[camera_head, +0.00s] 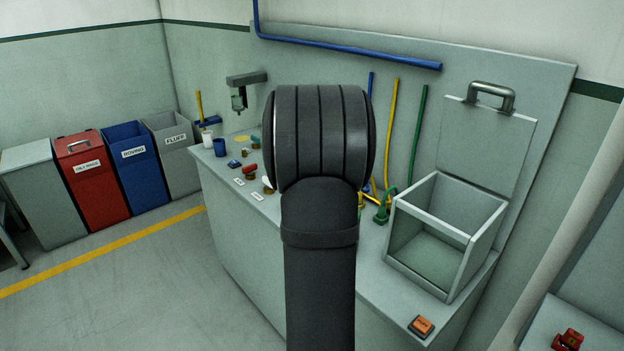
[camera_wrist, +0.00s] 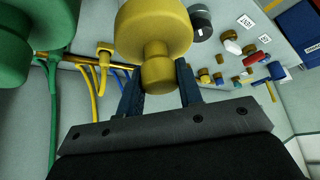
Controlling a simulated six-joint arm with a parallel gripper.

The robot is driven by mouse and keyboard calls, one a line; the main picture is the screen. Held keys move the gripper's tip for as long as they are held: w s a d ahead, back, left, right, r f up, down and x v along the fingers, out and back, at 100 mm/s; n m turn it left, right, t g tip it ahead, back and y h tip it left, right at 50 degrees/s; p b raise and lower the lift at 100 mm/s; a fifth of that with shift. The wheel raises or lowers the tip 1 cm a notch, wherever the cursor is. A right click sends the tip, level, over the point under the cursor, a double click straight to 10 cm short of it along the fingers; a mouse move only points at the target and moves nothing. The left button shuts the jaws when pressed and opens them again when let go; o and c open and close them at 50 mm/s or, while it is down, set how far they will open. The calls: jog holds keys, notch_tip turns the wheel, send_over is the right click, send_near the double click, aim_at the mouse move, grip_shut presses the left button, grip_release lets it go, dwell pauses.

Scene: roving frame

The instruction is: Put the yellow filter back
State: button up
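In the wrist view the yellow filter (camera_wrist: 155,28) is large and close, a wide round body with a narrower knob. The knob lies between the two fingers of my gripper (camera_wrist: 160,84), which sit close against both its sides and look shut on it. Whether the filter touches anything beyond is hidden by its own body. In the head view my arm hides the gripper and the filter. A yellow hose fitting (camera_wrist: 105,49) is left of the filter in the wrist view, apart from it in the picture.
A large green part (camera_wrist: 30,25) is close at left in the wrist view. In the head view a green fitting (camera_head: 382,214) stands beside an open grey box (camera_head: 471,240). An orange button (camera_head: 421,326) is at the counter's front. Several small items, including a red one (camera_head: 250,169), lie left.

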jog(key=o, duration=0.4)
jog(key=shift+r, duration=0.15)
jog(key=v, duration=1.2)
jog(key=x, duration=1.2)
notch_tip(320, 180, up, 2)
jog(key=shift+r, duration=0.9)
